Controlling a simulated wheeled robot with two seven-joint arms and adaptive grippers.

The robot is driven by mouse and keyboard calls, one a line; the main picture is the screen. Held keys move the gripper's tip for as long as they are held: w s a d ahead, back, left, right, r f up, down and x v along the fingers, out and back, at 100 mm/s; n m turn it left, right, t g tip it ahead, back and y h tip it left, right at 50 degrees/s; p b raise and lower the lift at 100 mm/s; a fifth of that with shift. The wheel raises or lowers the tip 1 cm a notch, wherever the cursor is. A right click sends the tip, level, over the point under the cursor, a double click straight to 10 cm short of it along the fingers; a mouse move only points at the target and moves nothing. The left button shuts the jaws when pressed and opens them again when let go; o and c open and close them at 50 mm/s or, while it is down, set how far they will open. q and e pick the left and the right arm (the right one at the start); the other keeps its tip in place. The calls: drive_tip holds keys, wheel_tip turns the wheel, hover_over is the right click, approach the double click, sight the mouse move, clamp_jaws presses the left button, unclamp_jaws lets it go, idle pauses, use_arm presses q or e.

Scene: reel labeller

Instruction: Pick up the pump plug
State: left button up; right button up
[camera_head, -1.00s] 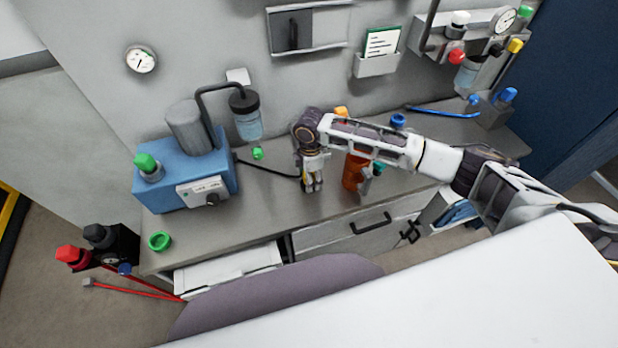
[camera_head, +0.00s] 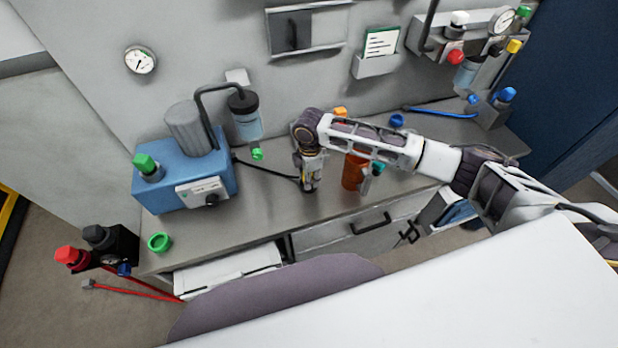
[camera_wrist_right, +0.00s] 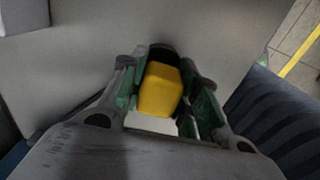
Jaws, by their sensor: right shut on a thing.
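The pump plug is a yellow block (camera_wrist_right: 160,88) in the right wrist view, with a black part at its far end. It sits between the green-padded fingers of my right gripper (camera_wrist_right: 163,100), which is shut on it. In the head view my right gripper (camera_head: 309,184) points down at the bench, and the plug is mostly hidden by the fingers. A black cable (camera_head: 268,172) runs from the blue pump (camera_head: 150,195) to the gripper. I cannot tell whether the plug touches the bench. My left gripper is not in view.
An orange bottle (camera_head: 352,172) stands just right of the gripper. A green ring (camera_head: 159,242) lies at the bench's left end. A blue ring (camera_head: 397,120) lies farther back.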

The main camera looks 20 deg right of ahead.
drive_tip(key=shift+r, duration=0.15)
drive_tip(key=shift+r+b, duration=0.5)
drive_tip(key=shift+r, duration=4.35)
